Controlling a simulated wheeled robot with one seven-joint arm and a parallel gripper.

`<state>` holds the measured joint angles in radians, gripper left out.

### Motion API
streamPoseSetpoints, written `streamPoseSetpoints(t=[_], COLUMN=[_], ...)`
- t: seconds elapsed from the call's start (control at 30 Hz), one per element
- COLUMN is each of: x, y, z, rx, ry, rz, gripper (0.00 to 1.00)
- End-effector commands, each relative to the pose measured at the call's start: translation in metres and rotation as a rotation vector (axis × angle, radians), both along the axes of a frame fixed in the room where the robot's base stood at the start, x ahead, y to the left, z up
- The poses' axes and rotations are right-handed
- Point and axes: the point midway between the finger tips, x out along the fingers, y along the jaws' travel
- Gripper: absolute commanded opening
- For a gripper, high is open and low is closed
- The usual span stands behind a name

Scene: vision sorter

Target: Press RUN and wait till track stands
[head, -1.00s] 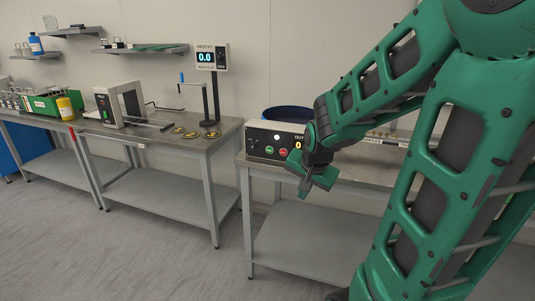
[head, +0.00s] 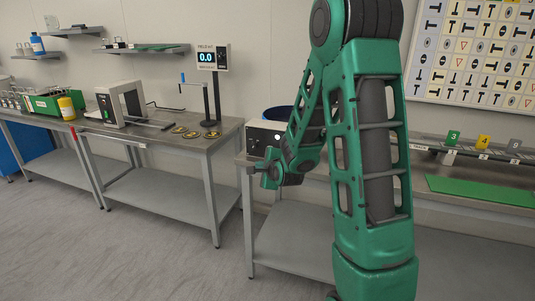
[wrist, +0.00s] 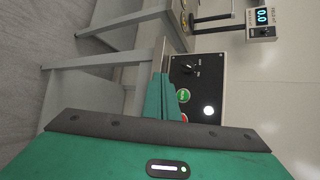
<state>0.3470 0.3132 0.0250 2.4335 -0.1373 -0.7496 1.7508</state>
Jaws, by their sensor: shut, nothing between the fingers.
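The green button's label is too small to read for sure. My gripper (head: 266,172) is shut and empty, in front of the box near the table edge. Its fingers (wrist: 160,84) appear beside the green button; contact cannot be told.
The left table (head: 180,144) holds a white frame device, several dark discs and a display (head: 207,57) reading 0.0. A gap separates the tables. On the right are numbered coloured tags (head: 484,141), a green strip (head: 482,190) and a symbol chart (head: 475,50).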

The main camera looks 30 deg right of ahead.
Motion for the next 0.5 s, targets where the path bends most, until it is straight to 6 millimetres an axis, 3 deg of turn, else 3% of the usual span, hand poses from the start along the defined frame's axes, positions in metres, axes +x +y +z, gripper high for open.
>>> streamPoseSetpoints(t=[0.27, 0.5], x=[0.005, 0.022], y=[-0.008, -0.031], z=[0.000, 0.000], rx=[0.000, -0.003], ry=[0.000, 0.001], rz=[-0.002, -0.003], gripper=[0.00, 0.00])
